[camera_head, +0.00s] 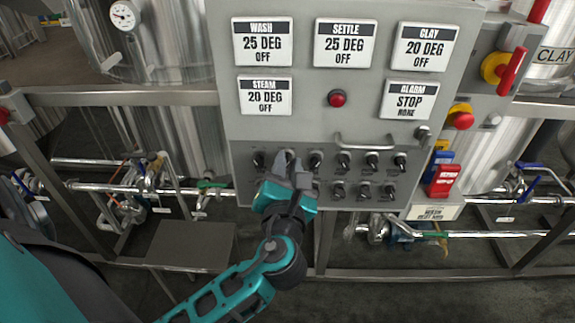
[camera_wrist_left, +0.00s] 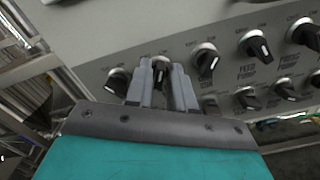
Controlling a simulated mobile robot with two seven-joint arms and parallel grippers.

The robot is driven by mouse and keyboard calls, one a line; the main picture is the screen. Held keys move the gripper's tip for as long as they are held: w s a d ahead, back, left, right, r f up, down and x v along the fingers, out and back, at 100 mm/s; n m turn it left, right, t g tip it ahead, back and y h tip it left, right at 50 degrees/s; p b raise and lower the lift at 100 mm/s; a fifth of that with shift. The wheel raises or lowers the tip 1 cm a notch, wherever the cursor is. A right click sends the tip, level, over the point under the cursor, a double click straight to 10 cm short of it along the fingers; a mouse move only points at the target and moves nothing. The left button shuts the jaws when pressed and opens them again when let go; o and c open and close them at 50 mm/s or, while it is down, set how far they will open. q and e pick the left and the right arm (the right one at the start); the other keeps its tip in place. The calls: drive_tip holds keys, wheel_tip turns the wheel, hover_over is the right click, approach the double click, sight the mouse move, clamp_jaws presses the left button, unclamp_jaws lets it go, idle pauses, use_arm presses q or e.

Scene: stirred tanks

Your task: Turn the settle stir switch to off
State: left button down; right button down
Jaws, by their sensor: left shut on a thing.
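A grey control panel (camera_head: 300,119) carries rows of black rotary switches. The settle display (camera_head: 345,43) above reads "25 DEG OFF". My left gripper (camera_head: 289,170) is at the upper switch row, with its fingers on the second switch from the left. In the left wrist view the two fingers (camera_wrist_left: 161,84) are closed on either side of this black switch (camera_wrist_left: 160,66). The fingers and gripper body hide part of the switch and the panel below it. Its label is not readable, so I cannot tell whether it is the settle stir switch. My right gripper is not in view.
Neighbouring switches (camera_wrist_left: 117,82) and (camera_wrist_left: 205,60) stand close on both sides. A metal handle (camera_head: 378,143) sticks out at the right above the upper row. A red button (camera_head: 337,98) is higher up. Pipes and valves (camera_head: 140,185) run at lower left.

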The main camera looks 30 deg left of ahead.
use_arm(q)
drive_tip(key=n+p, duration=0.1)
drive_tip(key=n, duration=0.1)
drive_tip(key=shift+r+n, duration=0.1)
drive_tip(key=shift+n, duration=0.2)
drive_tip(key=shift+a+n, duration=0.2)
drive_tip(key=shift+n, duration=4.2)
drive_tip(key=c, duration=1.2)
unclamp_jaws()
drive_tip(key=shift+s, duration=0.1)
